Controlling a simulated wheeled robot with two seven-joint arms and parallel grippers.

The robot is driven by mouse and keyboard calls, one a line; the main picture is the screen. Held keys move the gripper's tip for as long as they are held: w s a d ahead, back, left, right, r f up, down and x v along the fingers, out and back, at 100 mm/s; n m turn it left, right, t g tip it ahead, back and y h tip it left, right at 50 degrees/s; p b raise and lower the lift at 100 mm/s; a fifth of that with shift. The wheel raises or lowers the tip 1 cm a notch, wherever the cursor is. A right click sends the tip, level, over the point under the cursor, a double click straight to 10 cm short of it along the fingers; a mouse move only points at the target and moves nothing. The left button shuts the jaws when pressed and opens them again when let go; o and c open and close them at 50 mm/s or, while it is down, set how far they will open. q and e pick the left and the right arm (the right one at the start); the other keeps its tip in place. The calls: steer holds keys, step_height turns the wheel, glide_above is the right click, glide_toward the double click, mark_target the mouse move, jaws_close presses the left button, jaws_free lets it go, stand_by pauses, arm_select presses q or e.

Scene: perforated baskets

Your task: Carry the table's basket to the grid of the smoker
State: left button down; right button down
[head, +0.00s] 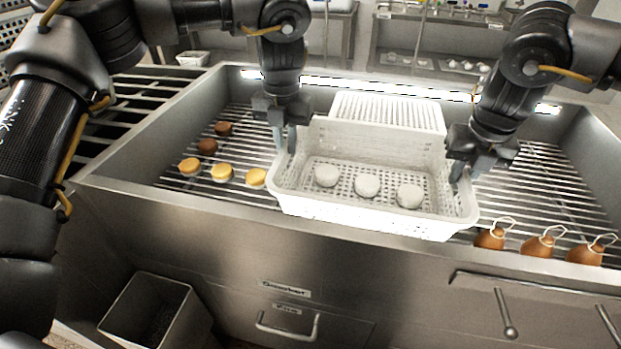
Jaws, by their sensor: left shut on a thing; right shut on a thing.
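A white perforated basket (378,215) with three round white pieces (367,186) in it is at the front middle of the smoker. My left gripper (285,148) is shut on its left rim and my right gripper (463,176) is shut on its right rim. The basket looks level and is over the smoker's grid (555,190), near the front edge. I cannot tell whether its bottom touches the bars. A second white perforated basket or rack (388,112) shows right behind it.
Several yellow and brown round pieces (222,173) lie on the grid at the left. Three tied brown pieces (543,244) are at the front right. The smoker's metal front wall (200,222) rises before the grid. A grey bin (158,308) stands on the floor.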

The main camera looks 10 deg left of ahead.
mark_target(287, 159)
arm_select(q)
steer(key=shift+f, duration=0.2)
arm_select(e)
steer(key=shift+d+f, duration=0.1)
steer(key=shift+f, duration=0.1)
